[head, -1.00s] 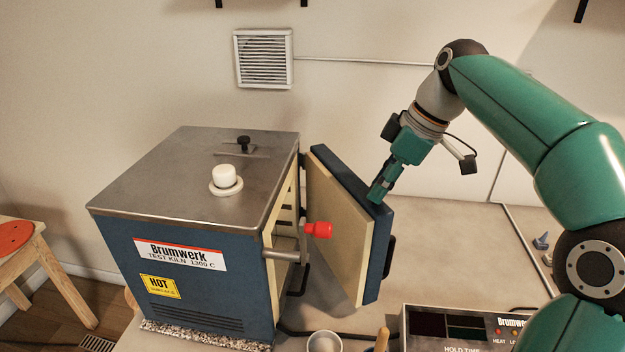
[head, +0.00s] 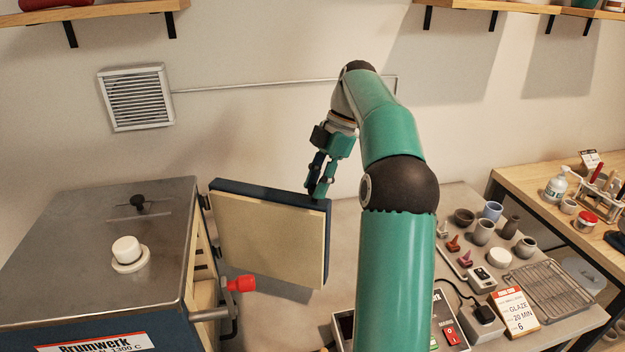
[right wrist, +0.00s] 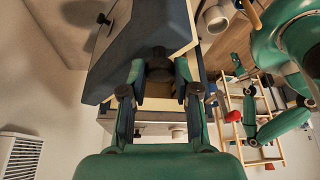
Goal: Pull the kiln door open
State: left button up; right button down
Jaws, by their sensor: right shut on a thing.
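The kiln door (head: 268,240) stands swung open in the head view, its cream inner face toward me and its blue outer shell showing along the top and right edge. The kiln (head: 85,230) is at the left, its front opening partly visible. The door handle is hidden in the head view.
A control box (head: 450,330), small pots (head: 482,232) and a wire rack (head: 550,290) stand on the table to the right. Wall shelves run above. The table behind the door looks clear.

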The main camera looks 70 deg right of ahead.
jog(key=c, duration=0.9)
grip_release()
jog(key=shift+w+a, duration=0.1)
jog(key=shift+w, duration=0.05)
